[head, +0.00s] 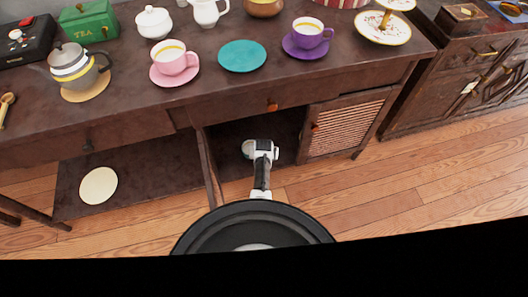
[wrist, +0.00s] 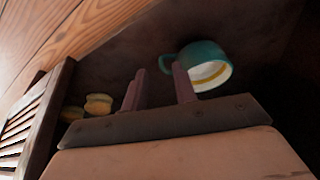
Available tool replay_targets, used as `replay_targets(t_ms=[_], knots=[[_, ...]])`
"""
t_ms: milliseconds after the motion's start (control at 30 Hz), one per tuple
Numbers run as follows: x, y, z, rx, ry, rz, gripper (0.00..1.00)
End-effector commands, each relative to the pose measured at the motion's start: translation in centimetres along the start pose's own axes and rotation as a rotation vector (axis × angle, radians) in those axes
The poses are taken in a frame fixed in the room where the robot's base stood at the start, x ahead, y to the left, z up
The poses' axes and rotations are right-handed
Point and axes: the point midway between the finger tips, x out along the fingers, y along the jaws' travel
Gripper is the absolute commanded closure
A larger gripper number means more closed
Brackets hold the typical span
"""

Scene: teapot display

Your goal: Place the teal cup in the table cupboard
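The teal cup (wrist: 205,66) shows in the wrist view inside the dark table cupboard (head: 232,158). The wrist picture appears roughly upside down, with the cup's base against the cupboard floor and its mouth facing away from it, so it looks upright. My gripper (wrist: 160,80) is open, with a gap between its two fingers. The cup's handle lies near the end of one finger; I cannot tell whether they touch. In the head view my arm reaches into the open cupboard below the tabletop, and the fingers and cup are hidden there.
An empty teal saucer (head: 242,56) lies on the table between a pink cup (head: 172,61) and a purple cup (head: 307,33). Two tan rounded objects (wrist: 98,104) show in the wrist view.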

Motion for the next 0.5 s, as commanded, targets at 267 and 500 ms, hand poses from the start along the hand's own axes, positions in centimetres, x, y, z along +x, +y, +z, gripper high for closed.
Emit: replay_targets(t_ms=[267, 500], knots=[[-4.2, 0.0, -0.2, 0.000, 0.000, 0.000, 0.72], [-6.1, 0.0, -0.1, 0.000, 0.000, -0.001, 0.72]])
